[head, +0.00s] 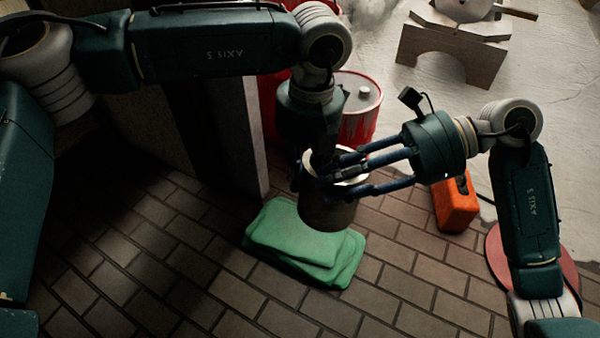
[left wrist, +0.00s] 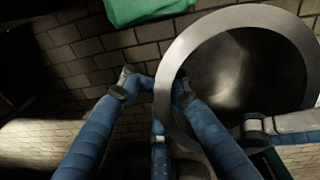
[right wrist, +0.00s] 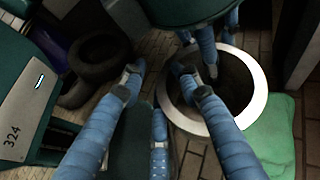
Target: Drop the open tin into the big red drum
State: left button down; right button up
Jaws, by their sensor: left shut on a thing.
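The open tin (head: 328,212) is a dark cylinder with a pale rim, upright in the middle of the head view. Its open mouth shows in the left wrist view (left wrist: 262,28) and right wrist view (right wrist: 260,85). My left gripper (head: 322,172) is shut on the tin's wall, one finger inside the rim. My right gripper (right wrist: 158,78) has its fingers apart on either side of the rim, from the right side. A large red drum (head: 268,105) stands behind, mostly hidden by my left arm. A smaller red drum with a pale lid (head: 360,112) stands beside it.
A folded green cloth stack (head: 290,238) lies on the brick floor by the tin. An orange can (head: 456,208) stands right. A red disc (head: 496,262) lies under my right arm. A grey post (head: 238,130) stands left of the drums. A wooden bench (head: 450,50) is at the back.

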pick_arm(q)
jog(key=shift+s+d, duration=0.25)
jog(key=shift+d, duration=0.1)
